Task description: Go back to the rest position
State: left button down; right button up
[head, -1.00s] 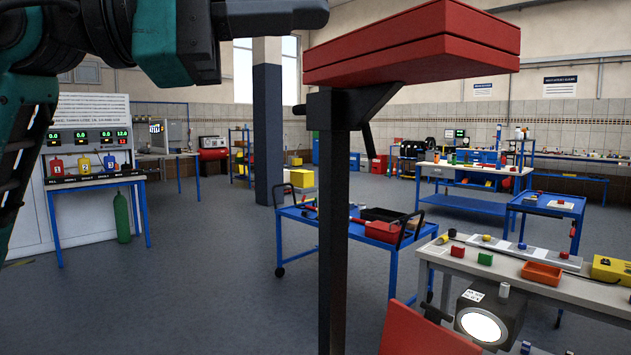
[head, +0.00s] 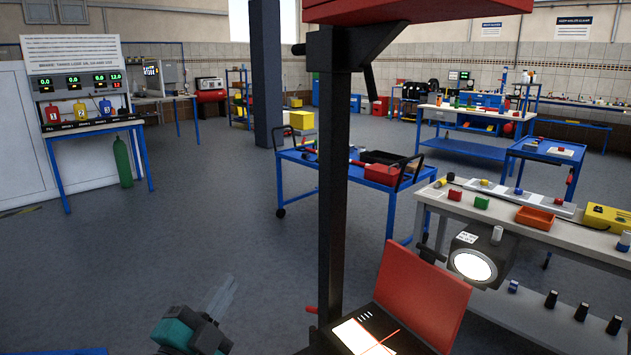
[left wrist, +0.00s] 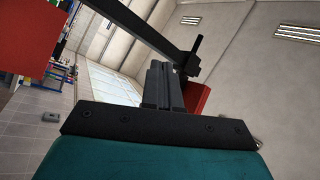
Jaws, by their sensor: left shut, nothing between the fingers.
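The sliding jack is a black post (head: 333,200) with an angled brace and a red block (head: 390,10) on top, cut off by the upper edge of the head view. My left gripper (head: 222,296) is low at the bottom of the head view, left of the post and apart from it. It looks pale and blurred there. In the left wrist view its dark fingers (left wrist: 160,86) are together with nothing between them. A dark beam and a red part show behind the fingers there. My right gripper is in neither view.
A black unit with a lit screen and red lid (head: 425,300) stands at the post's foot. A workbench (head: 570,236) with a lamp (head: 475,258) is at right. A blue trolley (head: 340,180) stands behind the post. The grey floor at left is open.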

pick_arm(q)
jog(key=s+a+f+n+g+y, duration=0.1)
jog(key=s+f+n+g, duration=0.3)
jog(key=s+f, duration=0.5)
jog(key=s+a+f+n+g+y, duration=0.2)
jog(key=s+f+n, duration=0.7)
jog(key=f, duration=0.9)
jog(key=s+g+y, duration=0.1)
jog(key=g+y, duration=0.1)
jog(key=g, duration=0.1)
jog(key=shift+s+a+f+p, duration=0.2)
jog(key=shift+s+f+p, duration=0.1)
jog(key=shift+w, duration=0.1)
